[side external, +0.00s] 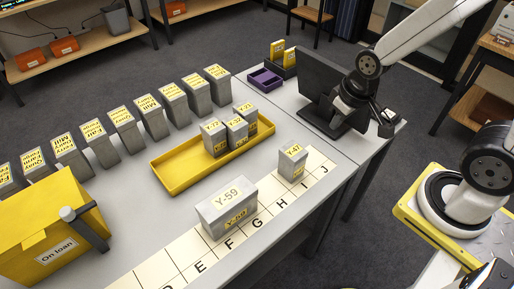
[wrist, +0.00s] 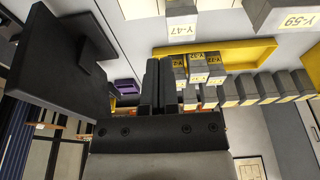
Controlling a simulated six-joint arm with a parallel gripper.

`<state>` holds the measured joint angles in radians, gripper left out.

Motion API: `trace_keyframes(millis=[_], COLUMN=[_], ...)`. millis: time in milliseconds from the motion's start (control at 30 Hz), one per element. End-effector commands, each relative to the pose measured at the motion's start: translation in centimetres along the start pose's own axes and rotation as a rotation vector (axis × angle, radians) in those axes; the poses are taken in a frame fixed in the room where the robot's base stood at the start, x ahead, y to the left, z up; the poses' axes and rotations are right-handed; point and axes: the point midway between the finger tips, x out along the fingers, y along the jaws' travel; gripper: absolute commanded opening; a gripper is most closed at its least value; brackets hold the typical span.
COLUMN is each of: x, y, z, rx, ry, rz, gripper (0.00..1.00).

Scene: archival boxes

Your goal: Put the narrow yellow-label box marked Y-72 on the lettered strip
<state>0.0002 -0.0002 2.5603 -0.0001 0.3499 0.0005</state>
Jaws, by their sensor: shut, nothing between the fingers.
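A narrow grey box (side external: 214,139) with a yellow label that appears to read Y-72 stands upright in the long yellow tray (side external: 172,184). Two similar narrow boxes stand close beside it at the tray's right end; their labels are hard to read. In the wrist view these boxes stand right of my fingers. The lettered strip (side external: 177,257) runs along the table's front edge, letters D to J readable. The wide Y-59 box (side external: 229,207) and narrow Y-47 box (side external: 292,163) stand on it. My gripper (side external: 386,122) is shut and empty, right of the strip; its fingers (wrist: 156,85) show.
A black monitor (side external: 322,90) stands near my gripper, with a purple tray (side external: 265,80) behind it. A row of several yellow-label boxes lines the table's back. A yellow "On loan" bin (side external: 48,232) is at the left.

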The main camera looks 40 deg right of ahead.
Motion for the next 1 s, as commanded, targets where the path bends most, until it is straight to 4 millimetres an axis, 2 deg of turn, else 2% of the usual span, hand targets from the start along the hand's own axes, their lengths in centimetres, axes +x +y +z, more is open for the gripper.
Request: trace_keyframes(millis=[433, 733, 767, 1000], x=[0.0, 0.0, 0.0, 0.0], y=[-0.01, -0.01, -0.01, -0.02], z=[-0.01, -0.01, -0.01, -0.07], rx=[-0.001, -0.001, -0.001, -0.002], ry=[0.0, 0.0, 0.0, 0.0], rz=[0.0, 0.0, 0.0, 0.0], gripper=[0.0, 0.95, 1.0, 1.0])
